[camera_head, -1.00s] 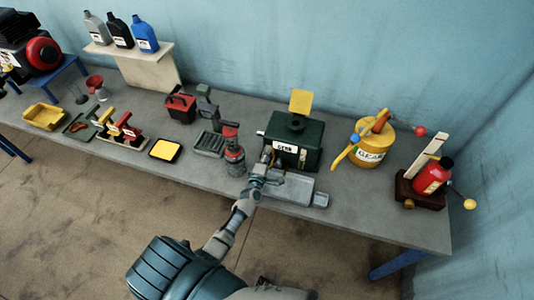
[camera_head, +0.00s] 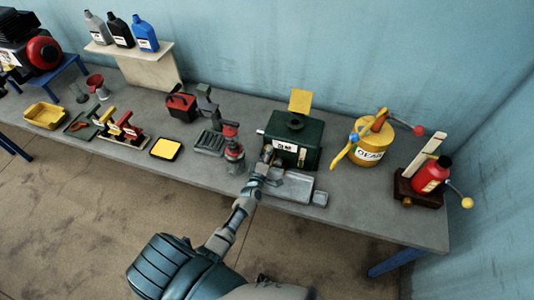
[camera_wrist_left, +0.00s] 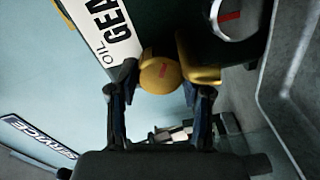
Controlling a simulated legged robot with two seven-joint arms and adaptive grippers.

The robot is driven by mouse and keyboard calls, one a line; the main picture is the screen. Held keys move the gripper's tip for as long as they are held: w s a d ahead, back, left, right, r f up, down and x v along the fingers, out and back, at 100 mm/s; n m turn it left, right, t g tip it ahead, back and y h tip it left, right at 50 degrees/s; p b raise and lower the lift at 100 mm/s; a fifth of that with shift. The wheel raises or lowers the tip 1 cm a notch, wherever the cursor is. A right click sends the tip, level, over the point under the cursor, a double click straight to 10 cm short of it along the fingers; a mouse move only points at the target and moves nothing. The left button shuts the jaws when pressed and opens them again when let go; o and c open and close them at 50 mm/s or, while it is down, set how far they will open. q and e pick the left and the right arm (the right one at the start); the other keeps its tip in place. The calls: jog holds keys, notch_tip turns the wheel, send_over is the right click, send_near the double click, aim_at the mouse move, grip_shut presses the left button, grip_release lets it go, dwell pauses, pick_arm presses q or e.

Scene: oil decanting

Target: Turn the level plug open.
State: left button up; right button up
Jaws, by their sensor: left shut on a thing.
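The green gear oil box (camera_head: 310,150) stands on the bench with a white label on its front. In the left wrist view its label (camera_wrist_left: 105,25) is close up at the upper left. A round yellow plug (camera_wrist_left: 160,75) with a red mark sits on its front, beside a second yellow piece (camera_wrist_left: 205,73). My left gripper (camera_wrist_left: 160,92) reaches the box's front face, its fingers closed about the yellow plug. The gripper (camera_head: 266,158) is small in the head view, and the exact contact is partly hidden. My right gripper is not in view.
A grey tray (camera_head: 290,187) lies in front of the box. A red-topped grey can (camera_head: 234,152) stands close left of my gripper. A yellow gear can (camera_head: 368,150) stands to the right. A silver ring (camera_wrist_left: 235,18) is near the yellow piece.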

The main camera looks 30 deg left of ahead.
pick_arm(q)
jog(key=shift+s+d+f, duration=0.15)
jog(key=shift+f, duration=0.3)
jog(key=o, duration=1)
jog(key=shift+o, duration=0.8)
jog(key=shift+r, duration=0.2)
jog(key=v, duration=1.1)
jog(key=shift+s+f, duration=0.1)
jog(key=shift+s, duration=0.25)
